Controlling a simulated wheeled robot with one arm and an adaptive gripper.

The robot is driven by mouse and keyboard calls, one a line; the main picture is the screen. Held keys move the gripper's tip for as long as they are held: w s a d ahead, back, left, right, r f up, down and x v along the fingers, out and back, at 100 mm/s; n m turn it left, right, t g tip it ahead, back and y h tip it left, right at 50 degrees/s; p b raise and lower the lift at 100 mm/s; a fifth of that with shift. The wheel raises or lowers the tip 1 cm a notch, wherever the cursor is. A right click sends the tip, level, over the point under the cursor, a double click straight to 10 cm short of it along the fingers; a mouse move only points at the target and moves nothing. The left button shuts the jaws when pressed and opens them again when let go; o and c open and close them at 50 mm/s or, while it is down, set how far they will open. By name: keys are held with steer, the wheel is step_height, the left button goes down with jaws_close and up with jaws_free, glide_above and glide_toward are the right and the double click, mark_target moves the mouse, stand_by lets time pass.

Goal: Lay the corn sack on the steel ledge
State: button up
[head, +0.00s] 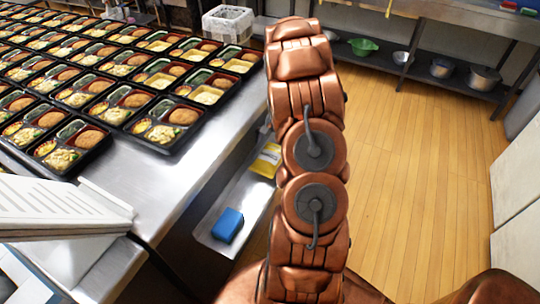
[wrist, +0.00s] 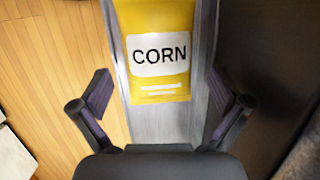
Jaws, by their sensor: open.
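The yellow corn sack (wrist: 160,82) lies flat on the narrow steel ledge (wrist: 160,122), with its white CORN label facing up. Its far end runs out of the wrist view. In the head view the sack (head: 267,160) is partly hidden behind my arm, on the ledge (head: 238,192) beside the bento table. My gripper (wrist: 160,92) is open and empty in the wrist view, its fingers spread wide on either side of the ledge and the sack's near end. No contact with the sack shows. My gripper is not visible in the head view.
A blue block (head: 228,225) lies on the ledge nearer than the sack. The steel table (head: 180,185) on the left carries many filled bento trays (head: 168,124). Wooden floor (head: 430,170) is open on the right. A shelf (head: 385,68) with bowls stands at the back.

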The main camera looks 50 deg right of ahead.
steer(key=b+v, duration=0.1)
steer(key=v, duration=0.6)
steer(key=shift+r, duration=0.3)
steer(key=shift+s, duration=0.1)
